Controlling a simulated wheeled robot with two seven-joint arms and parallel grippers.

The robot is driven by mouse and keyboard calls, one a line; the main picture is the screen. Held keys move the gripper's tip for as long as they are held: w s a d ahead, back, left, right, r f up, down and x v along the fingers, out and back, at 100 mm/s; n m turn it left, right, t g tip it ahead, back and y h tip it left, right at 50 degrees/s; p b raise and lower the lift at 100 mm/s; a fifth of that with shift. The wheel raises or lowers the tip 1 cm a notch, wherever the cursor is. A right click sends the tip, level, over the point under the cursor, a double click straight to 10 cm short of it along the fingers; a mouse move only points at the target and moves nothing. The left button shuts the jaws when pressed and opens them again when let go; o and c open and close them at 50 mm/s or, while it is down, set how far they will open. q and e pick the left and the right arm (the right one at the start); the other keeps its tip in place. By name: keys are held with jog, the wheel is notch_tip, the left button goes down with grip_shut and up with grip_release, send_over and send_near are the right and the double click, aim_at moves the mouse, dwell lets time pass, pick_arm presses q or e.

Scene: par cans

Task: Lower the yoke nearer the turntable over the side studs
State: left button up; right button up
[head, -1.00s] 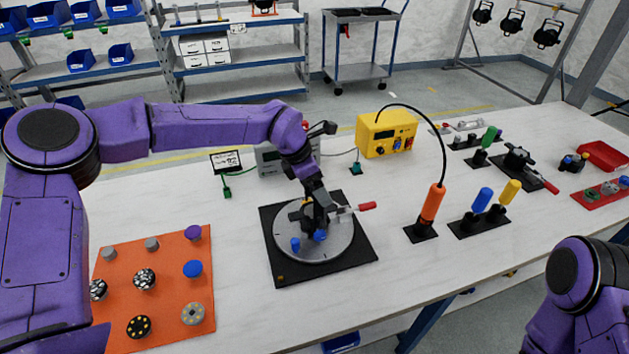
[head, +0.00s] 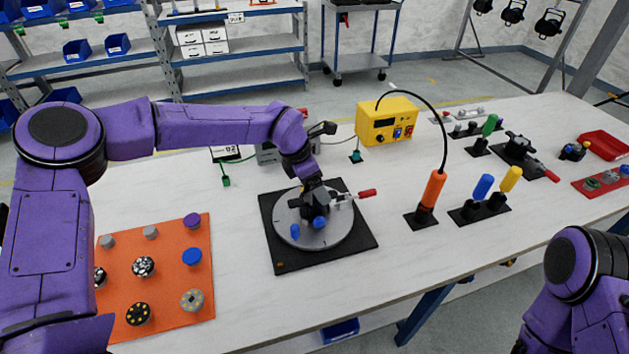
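The grey round turntable (head: 340,234) sits on a black square base (head: 285,262) at the middle of the table. My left gripper (head: 316,208) is low over the turntable, pointing down at a small dark part there. Its fingers blend with the dark part, so I cannot tell whether they are open or shut. Two small blue pieces show on the turntable, one at the front left (head: 295,231) and one just below the gripper (head: 320,223). A red-handled clamp (head: 355,195) reaches in at the turntable's right edge. I cannot make out a yoke or side studs clearly. My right gripper is out of view.
An orange mat (head: 172,270) with several knobs lies at the left. An orange-handled tool (head: 432,190) and blue and yellow handled tools (head: 483,187) stand right of the turntable. A yellow box (head: 384,122) stands behind. The table's front right is clear.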

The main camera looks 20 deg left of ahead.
pick_arm(q)
jog(key=shift+f, duration=0.2)
dwell(0.5)
jog(key=o, duration=1.4)
jog(key=shift+c, duration=0.2)
jog(key=b+v, duration=0.1)
jog(key=v, duration=0.9)
jog(key=shift+a+r+b, duration=0.15)
jog(key=shift+r+b, duration=0.1)
jog(key=shift+b, duration=0.05)
jog(key=shift+s, duration=0.15)
